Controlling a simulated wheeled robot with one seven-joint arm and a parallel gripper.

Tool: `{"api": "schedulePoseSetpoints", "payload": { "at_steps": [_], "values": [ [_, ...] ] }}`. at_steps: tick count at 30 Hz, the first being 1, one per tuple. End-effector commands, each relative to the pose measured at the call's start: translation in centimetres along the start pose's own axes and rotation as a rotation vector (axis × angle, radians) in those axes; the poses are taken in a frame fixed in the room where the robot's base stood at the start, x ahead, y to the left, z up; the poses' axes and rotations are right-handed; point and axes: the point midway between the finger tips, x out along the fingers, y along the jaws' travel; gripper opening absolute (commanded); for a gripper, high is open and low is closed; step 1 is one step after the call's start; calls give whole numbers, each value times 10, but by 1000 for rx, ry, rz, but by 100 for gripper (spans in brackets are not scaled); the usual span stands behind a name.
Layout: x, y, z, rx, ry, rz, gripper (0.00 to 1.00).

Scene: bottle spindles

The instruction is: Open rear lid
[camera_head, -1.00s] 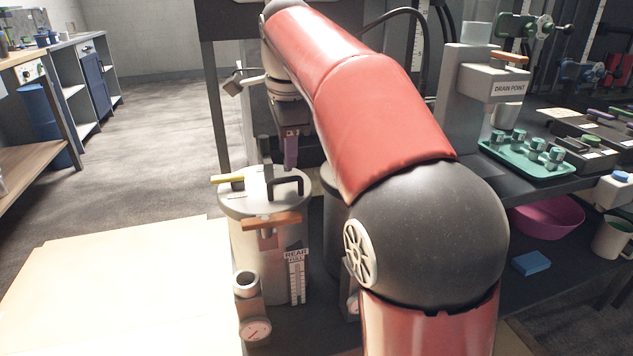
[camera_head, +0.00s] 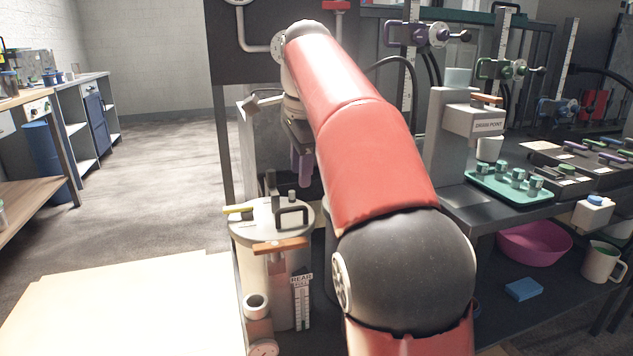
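The rear tank (camera_head: 300,318) is a grey cylinder with a "REAR" label, standing low in front of my arm. Its round lid (camera_head: 245,228) lies flat on top and looks shut. The lid carries a black bracket-shaped handle (camera_head: 292,213), a yellow lever (camera_head: 238,209) and upright posts. An orange-brown bar (camera_head: 280,245) sits at its front edge. My gripper (camera_head: 302,168) hangs fingers-down above and behind the lid, apart from the handle. Its fingers appear as one dark purple shape, so its opening is unclear. My red arm hides what lies right of the tank.
A "DRAIN POINT" block (camera_head: 474,122) stands right of my arm. A green tray (camera_head: 512,190) with several small jars is on the bench. Below are a pink bowl (camera_head: 534,243), blue block (camera_head: 523,289) and mug (camera_head: 601,262). Open floor (camera_head: 165,165) lies left.

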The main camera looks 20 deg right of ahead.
Motion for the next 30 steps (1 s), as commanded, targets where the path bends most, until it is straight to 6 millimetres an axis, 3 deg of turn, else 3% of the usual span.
{"api": "schedulePoseSetpoints", "payload": {
  "at_steps": [15,30],
  "values": [
    [2,59,-6,-335,-22,-74,32],
    [4,65,-6,-376,-21,-82,32]
  ]
}}
